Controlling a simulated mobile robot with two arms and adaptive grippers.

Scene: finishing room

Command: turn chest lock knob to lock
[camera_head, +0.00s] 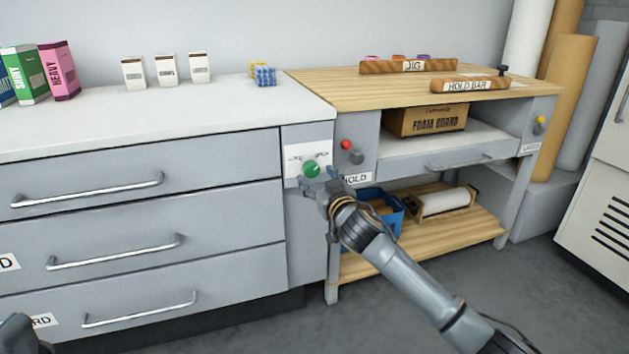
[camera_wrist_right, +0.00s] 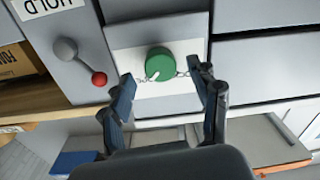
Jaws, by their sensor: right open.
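The green round lock knob (camera_head: 311,168) sits on a white plate (camera_head: 294,153) on the front of the grey chest (camera_head: 140,143), right of the top drawer. In the right wrist view the green knob (camera_wrist_right: 160,62) has a small white pointer mark at its lower left edge. Small black lettering beside it is partly hidden and unreadable. My right gripper (camera_head: 321,179) is open in front of the knob. In the wrist view its fingers (camera_wrist_right: 163,84) are spread to either side, with the knob just beyond the tips. I cannot tell whether they touch it.
A red-tipped lever (camera_head: 347,146) above a HOLD label is close to the right of the knob; its red ball (camera_wrist_right: 99,79) shows in the wrist view. Drawer handles (camera_head: 90,190) stick out at left. A wooden-topped bench (camera_head: 340,88) stands at right. Grey floor (camera_head: 400,300) is open in front.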

